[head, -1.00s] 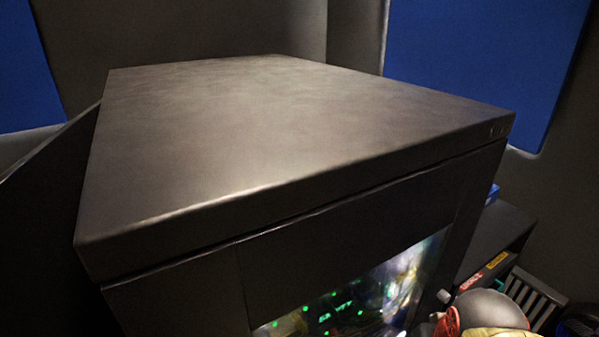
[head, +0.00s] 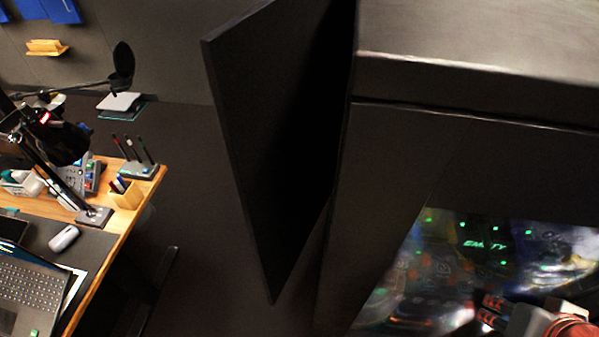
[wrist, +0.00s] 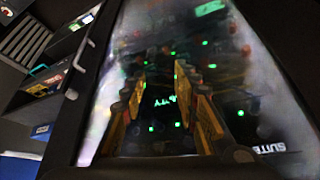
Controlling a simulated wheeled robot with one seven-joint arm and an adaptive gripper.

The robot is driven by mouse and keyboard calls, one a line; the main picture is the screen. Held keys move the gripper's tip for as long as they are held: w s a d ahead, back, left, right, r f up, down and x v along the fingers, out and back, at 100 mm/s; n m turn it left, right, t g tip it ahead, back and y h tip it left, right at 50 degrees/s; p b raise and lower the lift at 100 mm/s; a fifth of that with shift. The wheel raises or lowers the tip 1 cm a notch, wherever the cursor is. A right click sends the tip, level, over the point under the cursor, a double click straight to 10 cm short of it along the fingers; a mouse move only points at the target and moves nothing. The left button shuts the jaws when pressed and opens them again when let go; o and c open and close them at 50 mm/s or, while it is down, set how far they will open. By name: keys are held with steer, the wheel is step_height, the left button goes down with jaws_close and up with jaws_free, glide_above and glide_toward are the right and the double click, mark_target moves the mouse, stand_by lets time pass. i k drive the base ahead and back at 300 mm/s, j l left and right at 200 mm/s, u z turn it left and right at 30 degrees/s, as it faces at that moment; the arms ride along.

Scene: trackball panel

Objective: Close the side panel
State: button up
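The side panel (head: 275,130) is a flat dark sheet in the head view. It stands swung out from the left side of the dark cabinet (head: 385,170), with a wide dark gap between its lower part and the cabinet. My gripper (head: 487,311) is at the lower right of the head view, in front of the cabinet's glowing window and well to the right of the panel. In the wrist view my gripper (wrist: 158,85) shows two yellowish fingers spread apart, with nothing between them, facing the window. The side panel is not in the wrist view.
The lit window (head: 455,245) shows green lights and the word EMPTY. A wooden desk (head: 130,210) with a laptop (head: 35,285), a mouse (head: 63,238) and a lamp (head: 60,145) stands at the left. Dark floor lies clear between desk and panel.

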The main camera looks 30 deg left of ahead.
mark_target(278, 70)
steer(key=k+j, duration=0.15)
steer(key=j, duration=0.25)
steer(key=k+j, duration=0.15)
steer(key=j, duration=0.2)
steer(key=k+j+u, duration=0.1)
steer(key=j, duration=0.3)
steer(key=k+j, duration=0.2)
steer(key=j, duration=0.15)
steer(key=i+j, duration=0.1)
steer(key=j, duration=0.25)
steer(key=i+j+u, duration=0.1)
steer(key=j, duration=0.3)
steer(key=i+j, duration=0.15)
steer(key=j, duration=0.2)
steer(key=i+j+u, duration=0.2)
steer(key=u, duration=0.25)
steer(key=j, duration=0.1)
